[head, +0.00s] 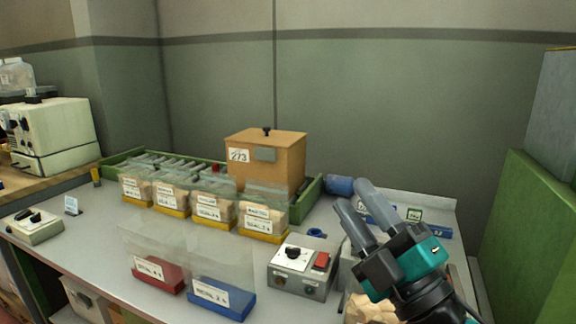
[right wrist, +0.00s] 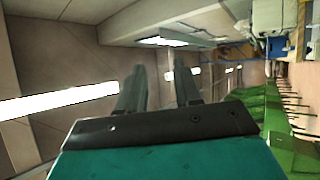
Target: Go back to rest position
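My right gripper (head: 356,214) is raised over the right part of the grey table (head: 110,249) in the head view, fingers pointing up and left. Its two grey fingers are apart with nothing between them. The right wrist view also shows the fingers (right wrist: 160,88) apart and empty, with ceiling and wall behind them. My left gripper is in neither view.
Clear bins with yellow bases (head: 263,237) hold corks in a row. A red-based bin (head: 160,278) and a blue-based bin (head: 222,298) stand in front. A grey control box (head: 300,270) sits left of my gripper. A wooden box (head: 268,160) stands behind.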

